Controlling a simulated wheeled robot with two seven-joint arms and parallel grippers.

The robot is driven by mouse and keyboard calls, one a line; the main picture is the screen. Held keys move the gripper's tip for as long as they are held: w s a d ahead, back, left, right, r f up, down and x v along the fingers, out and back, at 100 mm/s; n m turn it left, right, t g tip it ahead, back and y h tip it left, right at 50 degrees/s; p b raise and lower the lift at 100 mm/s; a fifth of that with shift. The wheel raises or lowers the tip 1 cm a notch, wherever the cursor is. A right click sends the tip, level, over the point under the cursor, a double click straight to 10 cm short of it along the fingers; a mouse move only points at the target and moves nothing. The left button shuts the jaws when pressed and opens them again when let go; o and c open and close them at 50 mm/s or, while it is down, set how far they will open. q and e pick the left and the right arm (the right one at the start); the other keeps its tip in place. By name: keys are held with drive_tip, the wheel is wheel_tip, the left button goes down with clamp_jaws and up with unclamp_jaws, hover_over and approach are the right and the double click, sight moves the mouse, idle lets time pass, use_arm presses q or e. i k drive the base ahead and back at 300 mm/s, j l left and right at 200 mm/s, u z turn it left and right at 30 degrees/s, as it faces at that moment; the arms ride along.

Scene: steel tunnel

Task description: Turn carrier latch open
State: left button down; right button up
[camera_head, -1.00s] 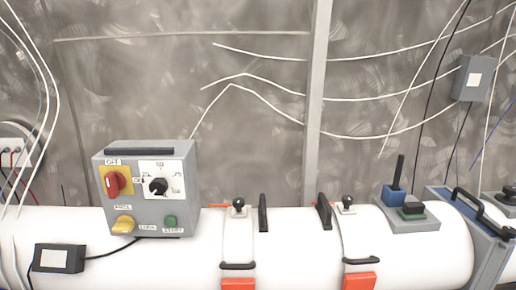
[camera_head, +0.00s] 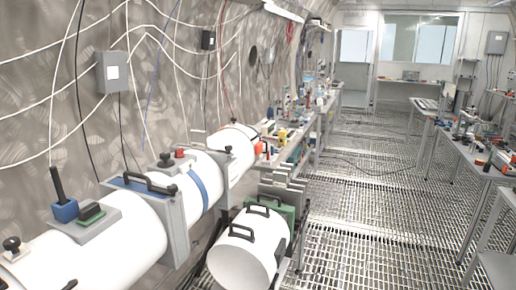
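No part that I can clearly tell as the carrier latch shows. A long white tube (camera_head: 125,232) runs along the left wall. On it sit a blue block (camera_head: 65,212) with an upright black lever (camera_head: 57,183), and a green-and-black block (camera_head: 90,213). A grey flange (camera_head: 180,235) with a black handle (camera_head: 146,183) surrounds the tube. Black knobs (camera_head: 165,159) stand on top of it. A separate white cylinder (camera_head: 232,265) with black handles (camera_head: 233,232) lies lower at the centre. Neither of my grippers is in view.
A metal grating floor (camera_head: 350,215) leaves a free aisle to the right of the tube. Cluttered benches stand along the right side (camera_head: 487,160) and farther along the left wall. A grey wall box (camera_head: 114,72) with cables hangs above the tube.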

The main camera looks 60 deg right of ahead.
sight(228, 147)
drive_tip(key=z, duration=1.7)
